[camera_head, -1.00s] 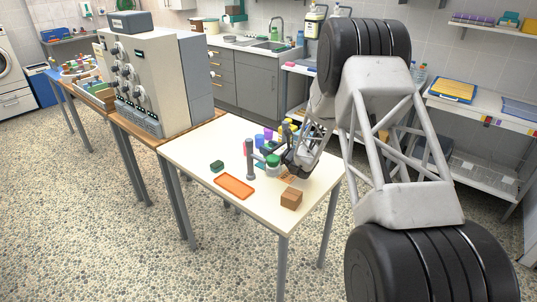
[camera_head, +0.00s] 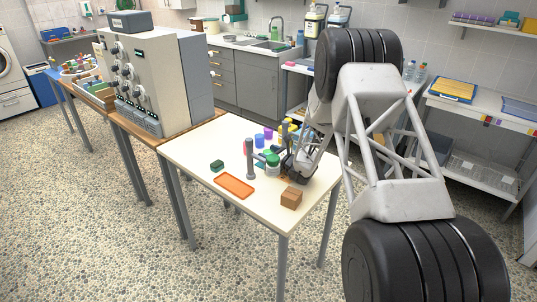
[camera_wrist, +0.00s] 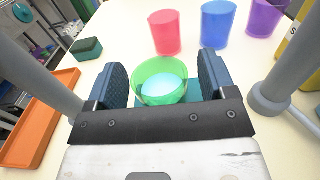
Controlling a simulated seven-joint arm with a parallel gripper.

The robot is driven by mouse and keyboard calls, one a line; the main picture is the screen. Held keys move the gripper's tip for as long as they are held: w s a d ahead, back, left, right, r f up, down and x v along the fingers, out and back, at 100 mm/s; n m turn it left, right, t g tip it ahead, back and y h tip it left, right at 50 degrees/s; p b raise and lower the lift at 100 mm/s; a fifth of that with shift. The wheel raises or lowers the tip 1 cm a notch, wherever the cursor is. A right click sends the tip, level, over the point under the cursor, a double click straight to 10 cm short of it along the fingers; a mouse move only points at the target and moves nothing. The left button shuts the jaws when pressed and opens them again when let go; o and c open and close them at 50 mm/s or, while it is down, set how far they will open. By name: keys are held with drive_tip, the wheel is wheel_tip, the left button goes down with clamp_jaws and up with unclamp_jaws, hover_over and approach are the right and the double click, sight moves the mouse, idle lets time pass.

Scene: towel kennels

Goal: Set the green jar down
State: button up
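The green jar (camera_head: 272,164) stands upright on the white table in the head view, at the left of my gripper (camera_head: 287,166). In the wrist view the round green jar (camera_wrist: 160,82), pale inside, sits between the two dark fingers of my gripper (camera_wrist: 160,75). A narrow gap shows beside the jar, clearest on the right, so the fingers look open around it. A teal patch (camera_wrist: 193,93) shows under the jar. The jar's lower part is hidden in the wrist view.
Grey posts (camera_head: 250,162) rise close on both sides. An orange tray (camera_head: 235,186), a dark green block (camera_head: 217,165) and a brown box (camera_head: 291,198) lie nearby. Red (camera_wrist: 165,33), blue (camera_wrist: 218,24) and purple (camera_wrist: 264,18) cups stand behind the jar. The table's front left is clear.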

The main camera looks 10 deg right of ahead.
idle(0.4)
drive_tip(key=shift+v, duration=3.9)
drive_tip(key=shift+o, duration=0.5)
